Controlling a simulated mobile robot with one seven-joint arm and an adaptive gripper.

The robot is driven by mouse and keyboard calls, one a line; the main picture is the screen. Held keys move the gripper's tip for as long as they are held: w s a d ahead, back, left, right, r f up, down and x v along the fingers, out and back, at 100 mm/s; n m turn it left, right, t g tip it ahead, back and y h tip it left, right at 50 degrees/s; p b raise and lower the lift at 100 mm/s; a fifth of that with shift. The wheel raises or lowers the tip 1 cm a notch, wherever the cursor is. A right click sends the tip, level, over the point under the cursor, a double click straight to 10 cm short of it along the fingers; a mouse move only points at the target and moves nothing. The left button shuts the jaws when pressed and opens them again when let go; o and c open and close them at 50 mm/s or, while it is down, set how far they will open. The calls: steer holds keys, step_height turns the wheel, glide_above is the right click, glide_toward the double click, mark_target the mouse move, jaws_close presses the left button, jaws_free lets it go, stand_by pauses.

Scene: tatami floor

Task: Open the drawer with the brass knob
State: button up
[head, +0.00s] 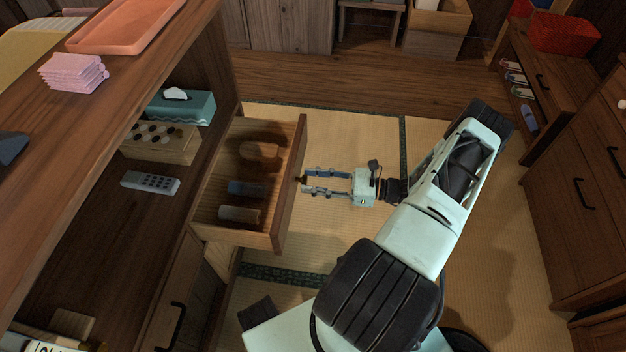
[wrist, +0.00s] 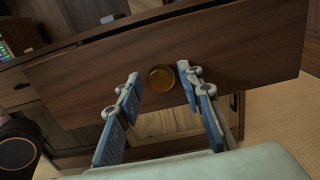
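The wooden drawer (head: 283,205) stands pulled well out of the cabinet on the left, and its inside shows in the head view. Its front panel (wrist: 90,75) fills much of the wrist view. The round brass knob (wrist: 161,78) sits on that panel. My gripper (head: 304,181) is level with the drawer front, to its right. In the wrist view my gripper (wrist: 160,76) has its fingers apart, one on each side of the knob, with a visible gap to both. It is open and empty. In the head view the fingertips largely hide the knob.
The drawer holds a few blocky items, including a blue one (head: 246,188). The cabinet top carries an orange tray (head: 125,25) and pink cloths (head: 73,72). A lower drawer has a black handle (head: 172,325). Tatami floor (head: 345,130) is clear beyond the gripper. Another cabinet (head: 570,190) stands right.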

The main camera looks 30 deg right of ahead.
steer(key=shift+o, duration=0.3)
steer(key=shift+d, duration=0.1)
steer(key=v, duration=1.2)
